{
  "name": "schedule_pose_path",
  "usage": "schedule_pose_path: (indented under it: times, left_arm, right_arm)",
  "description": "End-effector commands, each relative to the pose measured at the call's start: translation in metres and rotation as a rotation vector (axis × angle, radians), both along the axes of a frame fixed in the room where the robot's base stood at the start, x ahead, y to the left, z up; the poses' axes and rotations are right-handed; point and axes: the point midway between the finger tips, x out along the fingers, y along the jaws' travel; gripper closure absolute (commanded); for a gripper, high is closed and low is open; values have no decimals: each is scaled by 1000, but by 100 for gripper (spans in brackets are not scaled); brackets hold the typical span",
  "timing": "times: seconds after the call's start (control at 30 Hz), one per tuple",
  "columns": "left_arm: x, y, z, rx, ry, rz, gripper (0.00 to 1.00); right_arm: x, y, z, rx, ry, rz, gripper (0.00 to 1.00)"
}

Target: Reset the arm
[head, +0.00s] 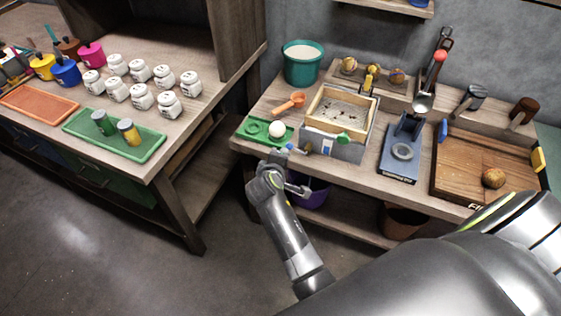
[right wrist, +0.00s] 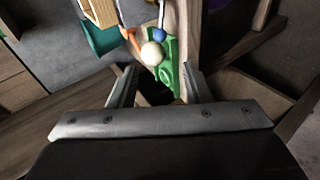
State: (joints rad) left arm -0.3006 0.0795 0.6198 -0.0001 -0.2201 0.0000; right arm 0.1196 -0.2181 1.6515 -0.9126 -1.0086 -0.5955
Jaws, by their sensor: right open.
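My right arm comes in from the lower right in the head view. Its gripper (head: 290,174) is empty, in front of the workbench's front edge, near the green tray (head: 254,136). In the right wrist view the open fingers (right wrist: 158,82) stand wide apart with nothing between them. Beyond them lie the green tray (right wrist: 168,72) and a white ball (right wrist: 152,54). In the head view the white ball (head: 277,129) sits on the tray. My left gripper is not in view.
A wooden-framed sand box (head: 340,112), a blue stand (head: 401,152) and a wooden tray (head: 462,165) stand on the bench. A teal bucket (head: 302,66) is behind. White jars (head: 142,96) stand on the left table. Open floor lies between the furniture and me.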

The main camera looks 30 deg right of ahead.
Motion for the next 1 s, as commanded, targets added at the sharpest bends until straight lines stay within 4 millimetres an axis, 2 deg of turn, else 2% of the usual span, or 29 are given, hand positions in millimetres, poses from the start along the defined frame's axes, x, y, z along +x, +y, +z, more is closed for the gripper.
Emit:
schedule_pose_path:
  times: [0.53,0.63,0.67,0.73,0.83,0.9,0.97,1.0]
  left_arm:
    - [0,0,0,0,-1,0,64]
    - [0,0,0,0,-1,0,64]
    - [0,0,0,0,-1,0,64]
    - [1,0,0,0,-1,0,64]
    - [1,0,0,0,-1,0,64]
    - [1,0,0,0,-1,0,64]
    - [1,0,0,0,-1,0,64]
    - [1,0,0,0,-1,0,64]
  right_arm:
    - [-1,1,0,1,1,0,56]
    - [-3,2,-12,15,12,8,56]
    - [-5,2,-21,27,21,14,56]
    - [-13,5,-51,68,49,28,56]
    - [-37,8,-113,165,108,42,56]
    - [-62,9,-161,251,153,36,56]
    - [-89,9,-200,326,190,17,56]
    - [-108,8,-224,378,213,-2,56]
